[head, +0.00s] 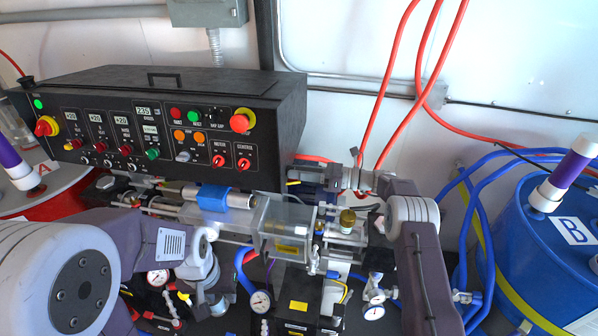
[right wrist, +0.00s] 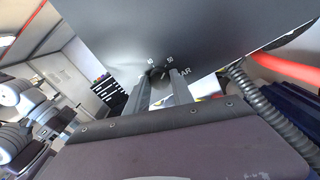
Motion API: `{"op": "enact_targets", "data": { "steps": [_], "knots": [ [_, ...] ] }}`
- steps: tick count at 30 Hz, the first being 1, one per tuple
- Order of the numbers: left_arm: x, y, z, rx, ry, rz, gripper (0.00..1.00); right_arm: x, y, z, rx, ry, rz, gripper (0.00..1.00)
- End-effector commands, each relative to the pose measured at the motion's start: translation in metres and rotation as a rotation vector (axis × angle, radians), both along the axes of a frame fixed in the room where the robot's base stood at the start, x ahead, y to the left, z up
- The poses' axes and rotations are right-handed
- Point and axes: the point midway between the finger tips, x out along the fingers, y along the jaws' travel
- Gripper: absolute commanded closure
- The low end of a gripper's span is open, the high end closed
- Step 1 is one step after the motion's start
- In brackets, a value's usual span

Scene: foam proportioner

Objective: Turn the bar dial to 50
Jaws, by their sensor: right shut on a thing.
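The bar dial (right wrist: 158,74) is a small dark knob on a dark panel face in the right wrist view. White marks that look like 40 and 50 and the letters "AR" show around it. I cannot read where its pointer stands. My right gripper (right wrist: 160,86) has its two fingers on either side of the dial and is shut on it. In the head view my right gripper (head: 300,174) is at the right end of the black control box (head: 290,120), and the dial is hidden there. My left gripper (head: 205,297) hangs low over the machine; its fingers are unclear.
The control box front carries several buttons, knobs and displays. Clear cylinders (head: 285,222), gauges (head: 260,302) and hoses crowd the space below. A blue drum (head: 545,250) stands at right and a red drum (head: 65,195) at left. Red hoses (head: 400,80) hang at the wall.

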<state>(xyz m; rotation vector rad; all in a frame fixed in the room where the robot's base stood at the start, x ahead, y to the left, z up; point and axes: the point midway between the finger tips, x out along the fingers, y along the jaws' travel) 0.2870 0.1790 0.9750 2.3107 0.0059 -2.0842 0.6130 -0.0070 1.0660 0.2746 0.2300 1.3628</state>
Motion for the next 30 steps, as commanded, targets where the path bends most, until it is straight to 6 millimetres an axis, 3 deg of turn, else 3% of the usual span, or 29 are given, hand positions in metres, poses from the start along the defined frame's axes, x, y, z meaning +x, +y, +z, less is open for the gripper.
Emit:
{"op": "enact_targets", "data": {
  "steps": [1,20,21,23,30],
  "knots": [
    [0.0000,0.0000,0.0013,0.000,0.000,0.000,0.64,0.0021,-0.0011,0.0064,0.009,0.003,-0.006,1.00],
    [0.0000,0.0000,0.0020,0.000,0.000,0.000,0.64,0.0025,-0.0014,0.0066,0.018,0.049,-0.006,1.00],
    [0.0000,0.0000,0.0020,0.000,0.000,0.000,0.64,0.0025,-0.0014,0.0066,0.018,0.049,-0.006,0.69],
    [0.0000,0.0000,0.0020,0.000,0.000,0.000,0.64,0.0023,-0.0014,0.0062,0.018,0.049,-0.006,0.52],
    [0.0000,0.0000,0.0017,0.000,0.000,0.000,0.64,0.0014,-0.0008,0.0033,0.016,0.054,-0.004,0.50]
  ]
}}
